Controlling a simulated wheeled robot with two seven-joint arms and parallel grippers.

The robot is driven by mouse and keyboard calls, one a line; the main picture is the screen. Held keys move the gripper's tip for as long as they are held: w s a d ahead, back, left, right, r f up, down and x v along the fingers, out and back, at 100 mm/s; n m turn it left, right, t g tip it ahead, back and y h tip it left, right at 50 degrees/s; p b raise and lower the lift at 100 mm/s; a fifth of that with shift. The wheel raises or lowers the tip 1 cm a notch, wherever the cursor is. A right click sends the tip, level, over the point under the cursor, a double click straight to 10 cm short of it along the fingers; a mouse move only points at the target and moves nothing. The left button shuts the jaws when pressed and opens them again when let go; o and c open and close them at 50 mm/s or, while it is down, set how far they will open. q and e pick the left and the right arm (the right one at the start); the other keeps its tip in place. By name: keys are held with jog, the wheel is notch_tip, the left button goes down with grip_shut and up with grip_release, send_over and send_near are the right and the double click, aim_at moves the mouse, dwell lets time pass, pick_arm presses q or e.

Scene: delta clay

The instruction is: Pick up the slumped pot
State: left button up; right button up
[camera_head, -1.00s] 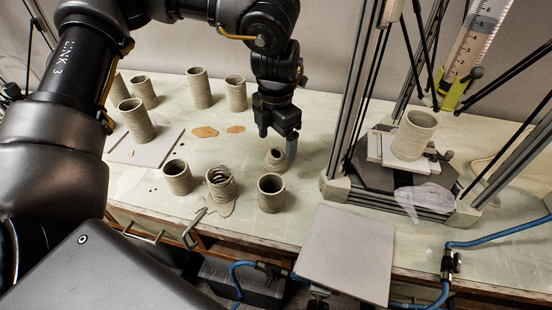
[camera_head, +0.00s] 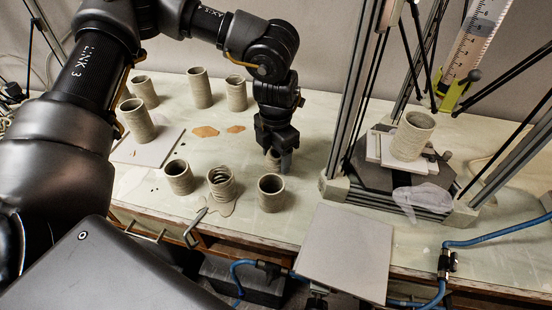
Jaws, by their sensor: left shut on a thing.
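The pot appears to be still at table level. My right gripper is not in view.
An uneven coiled pot (camera_head: 221,184) with spread clay at its foot stands to the left. An upright pot (camera_head: 271,194) is close in front of my gripper. The printer frame (camera_head: 341,185) rises at right. Several pots stand behind left.

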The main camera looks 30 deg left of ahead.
pick_arm(q)
jog(key=shift+c, duration=0.6)
notch_tip(320, 180, up, 10)
jog(key=shift+r+b, duration=0.1)
jog(key=shift+b, duration=0.3)
